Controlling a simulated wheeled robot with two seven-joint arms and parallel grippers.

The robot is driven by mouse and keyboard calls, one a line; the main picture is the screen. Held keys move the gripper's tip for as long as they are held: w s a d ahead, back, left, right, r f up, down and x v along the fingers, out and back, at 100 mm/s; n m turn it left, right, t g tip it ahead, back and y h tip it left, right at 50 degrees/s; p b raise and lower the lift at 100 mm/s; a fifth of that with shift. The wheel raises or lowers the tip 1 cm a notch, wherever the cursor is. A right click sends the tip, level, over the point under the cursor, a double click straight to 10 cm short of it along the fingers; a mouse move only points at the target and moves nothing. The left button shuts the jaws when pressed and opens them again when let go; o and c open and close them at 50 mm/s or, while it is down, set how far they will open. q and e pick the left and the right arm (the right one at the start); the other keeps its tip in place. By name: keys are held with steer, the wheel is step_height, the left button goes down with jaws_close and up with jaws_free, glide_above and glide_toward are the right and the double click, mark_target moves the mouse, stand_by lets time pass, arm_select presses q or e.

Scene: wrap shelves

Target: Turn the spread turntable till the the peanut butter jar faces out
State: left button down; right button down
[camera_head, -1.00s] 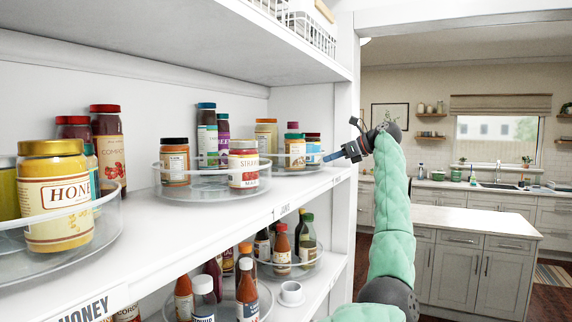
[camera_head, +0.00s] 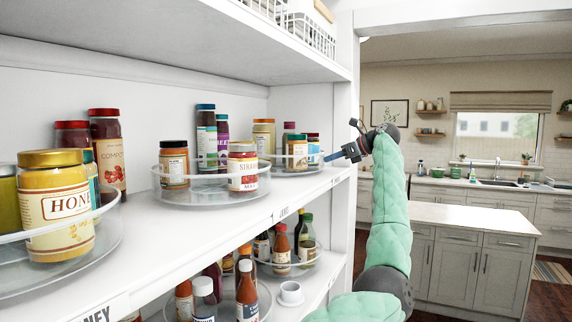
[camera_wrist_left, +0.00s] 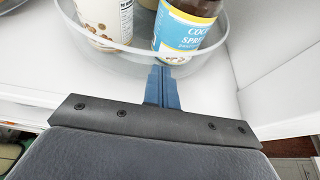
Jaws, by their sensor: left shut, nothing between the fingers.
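The far clear turntable (camera_head: 290,171) on the middle shelf carries several spread jars. In the left wrist view the fingers (camera_wrist_left: 163,82) meet or nearly meet the clear rim (camera_wrist_left: 125,63), just below a jar with a blue and yellow "spread" label (camera_wrist_left: 185,28). A white-labelled jar (camera_wrist_left: 103,20) stands left of it. I cannot tell which jar is peanut butter. My right gripper is not in view.
A middle turntable (camera_head: 205,190) and a honey turntable (camera_head: 60,275) stand nearer on the same shelf. The shelf's white upright (camera_head: 345,110) is close to my gripper.

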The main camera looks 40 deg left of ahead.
arm_select(q)
steer(key=shift+a, duration=0.15)
steer(key=shift+w+a+r+p, duration=0.15)
steer(key=shift+w+a+p, duration=0.2)
steer(key=shift+w+p, duration=0.4)
steer(key=shift+w+a, duration=0.2)
steer(key=shift+w, duration=0.1)
steer(key=shift+d+p, duration=0.15)
steer(key=shift+p, duration=0.2)
steer(key=shift+w+d, duration=0.3)
steer(key=shift+w+d+p, duration=0.55)
steer(key=shift+w+d, duration=0.1)
steer(key=shift+d, duration=0.3)
